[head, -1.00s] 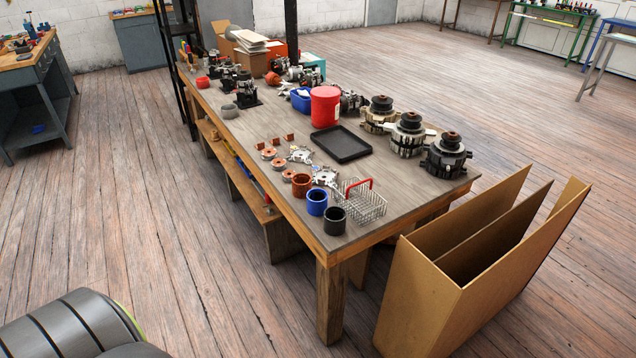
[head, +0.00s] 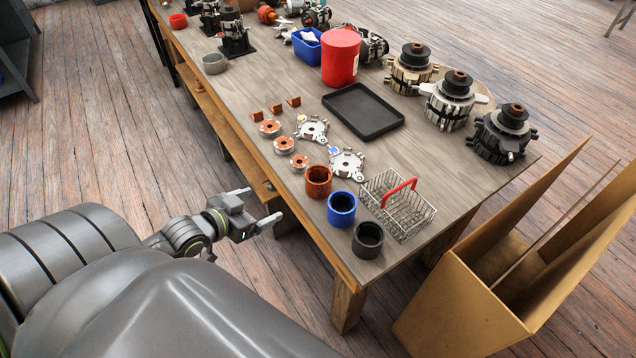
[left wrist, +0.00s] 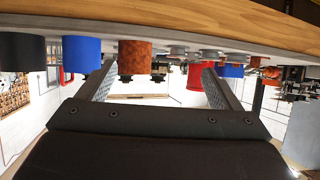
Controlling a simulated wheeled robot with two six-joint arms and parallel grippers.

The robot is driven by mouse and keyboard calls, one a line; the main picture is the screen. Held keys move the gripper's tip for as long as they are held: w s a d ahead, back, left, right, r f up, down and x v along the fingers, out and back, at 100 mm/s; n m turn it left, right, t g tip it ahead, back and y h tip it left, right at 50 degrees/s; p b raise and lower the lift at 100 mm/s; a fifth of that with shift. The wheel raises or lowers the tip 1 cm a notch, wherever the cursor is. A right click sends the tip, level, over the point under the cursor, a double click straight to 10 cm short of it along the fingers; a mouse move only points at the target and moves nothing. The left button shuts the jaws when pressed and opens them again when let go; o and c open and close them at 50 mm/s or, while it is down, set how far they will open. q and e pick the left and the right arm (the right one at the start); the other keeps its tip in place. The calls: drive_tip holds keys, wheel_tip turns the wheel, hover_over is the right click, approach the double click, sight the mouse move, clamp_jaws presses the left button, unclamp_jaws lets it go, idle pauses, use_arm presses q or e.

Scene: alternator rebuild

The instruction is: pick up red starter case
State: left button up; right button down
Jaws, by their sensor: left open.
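A bright red open ring-shaped case (head: 178,21) sits on the far left edge of the wooden table (head: 420,160). A rust-red open cylinder (head: 318,181) stands upright near the front left edge, beside a blue cylinder (head: 341,209) and a black one (head: 367,240). I cannot tell for certain which is the red starter case. My left gripper (head: 258,206) is open and empty, off the table's left side, apart from everything. The left wrist view, upside down, shows the rust-red cylinder (left wrist: 134,55) between the open fingers, at a distance. My right gripper is out of view.
A red bucket (head: 341,57), black tray (head: 363,109), wire basket (head: 410,213) and several alternators (head: 505,134) stand on the table. A cardboard box (head: 465,305) stands at the front right.

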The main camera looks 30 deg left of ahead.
sight(308, 185)
use_arm(q)
drive_tip(key=d+r+h, duration=0.1)
drive_tip(key=d+r, duration=0.2)
drive_tip(key=r, duration=0.1)
drive_tip(key=shift+m+t, duration=0.3)
drive_tip(key=shift+m, duration=0.1)
drive_tip(key=b+x, duration=0.1)
drive_tip(key=x, duration=1)
drive_tip(key=shift+w+d+f, duration=0.1)
drive_tip(key=shift+w+d, duration=0.15)
drive_tip(key=shift+w, duration=0.15)
drive_tip(key=shift+x, duration=2.7)
drive_tip(key=shift+d, duration=0.15)
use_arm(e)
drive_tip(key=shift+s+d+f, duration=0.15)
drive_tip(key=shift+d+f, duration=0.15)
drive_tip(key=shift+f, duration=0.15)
use_arm(q)
drive_tip(key=shift+c, duration=0.5)
drive_tip(key=c, duration=1.4)
drive_tip(key=shift+r, duration=0.3)
drive_tip(key=shift+c, duration=0.5)
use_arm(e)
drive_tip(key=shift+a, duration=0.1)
